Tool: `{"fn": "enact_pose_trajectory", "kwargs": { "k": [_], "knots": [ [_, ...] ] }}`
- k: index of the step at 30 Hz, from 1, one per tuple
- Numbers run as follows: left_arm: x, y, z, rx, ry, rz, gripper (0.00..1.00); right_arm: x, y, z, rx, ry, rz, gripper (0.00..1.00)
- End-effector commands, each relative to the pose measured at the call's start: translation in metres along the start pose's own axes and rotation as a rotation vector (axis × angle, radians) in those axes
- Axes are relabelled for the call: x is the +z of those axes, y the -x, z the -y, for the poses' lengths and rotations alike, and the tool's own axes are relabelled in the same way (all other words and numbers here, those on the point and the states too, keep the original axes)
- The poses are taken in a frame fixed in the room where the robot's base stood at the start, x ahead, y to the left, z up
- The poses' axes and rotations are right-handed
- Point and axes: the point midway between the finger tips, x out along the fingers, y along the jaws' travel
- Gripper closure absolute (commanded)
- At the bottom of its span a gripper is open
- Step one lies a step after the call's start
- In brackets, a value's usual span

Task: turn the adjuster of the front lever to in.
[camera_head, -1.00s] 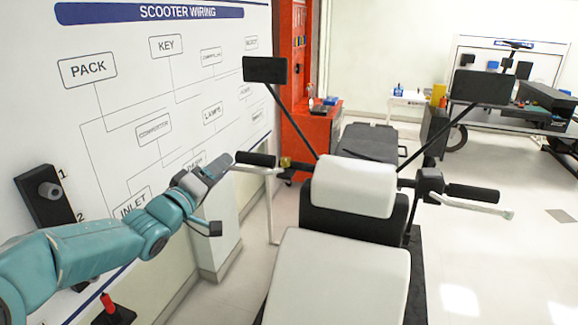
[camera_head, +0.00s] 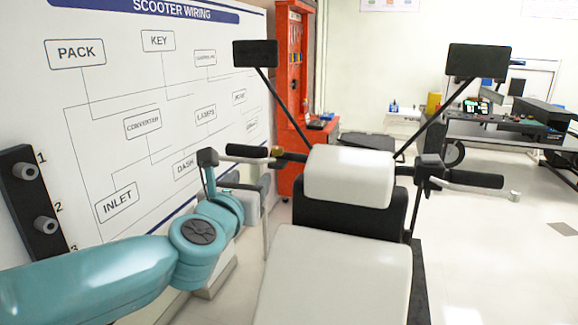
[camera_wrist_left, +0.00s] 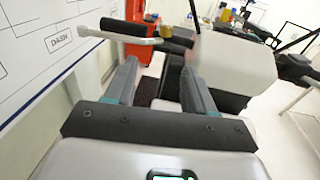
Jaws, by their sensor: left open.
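The scooter's left handlebar has a black grip (camera_head: 247,150), a pale lever and a small brass adjuster (camera_head: 277,152). In the left wrist view, the adjuster (camera_wrist_left: 166,31) is beyond the fingers, at the inner end of the lever (camera_wrist_left: 118,39). My left gripper (camera_head: 236,172) is open and empty, just short of this lever, its fingers pointing towards it and apart from the adjuster. The other handlebar has a black grip (camera_head: 475,179) and a pale lever (camera_head: 480,189). I cannot read any in or out mark. My right gripper is not in view.
Two mirrors (camera_head: 255,53) (camera_head: 477,60) stand up on stalks. The white seat (camera_head: 335,275) lies below and right of my left arm. A wiring board (camera_head: 90,130) and a black peg strip (camera_head: 32,200) are close on the left. A red cabinet (camera_head: 293,80) stands behind.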

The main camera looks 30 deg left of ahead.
Motion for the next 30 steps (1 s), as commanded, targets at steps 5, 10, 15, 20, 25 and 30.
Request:
{"fn": "enact_pose_trajectory", "kwargs": {
  "k": [5,10,15,20,25,30],
  "knots": [
    [0.002,0.008,0.006,-0.022,0.010,0.034,0.46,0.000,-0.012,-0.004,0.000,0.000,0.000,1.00],
    [0.004,-0.013,0.005,-0.019,0.007,0.032,0.46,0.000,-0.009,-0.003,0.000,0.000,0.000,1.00],
    [0.006,-0.053,0.006,-0.019,0.006,0.031,0.46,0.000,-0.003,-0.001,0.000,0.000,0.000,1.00],
    [0.009,-0.091,0.008,-0.021,0.005,0.032,0.46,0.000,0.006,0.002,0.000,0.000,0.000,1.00],
    [0.010,-0.126,0.011,-0.024,0.005,0.032,0.46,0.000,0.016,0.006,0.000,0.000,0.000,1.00],
    [0.011,-0.147,0.011,-0.024,0.006,0.034,0.46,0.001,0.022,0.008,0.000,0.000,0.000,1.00]
  ]
}}
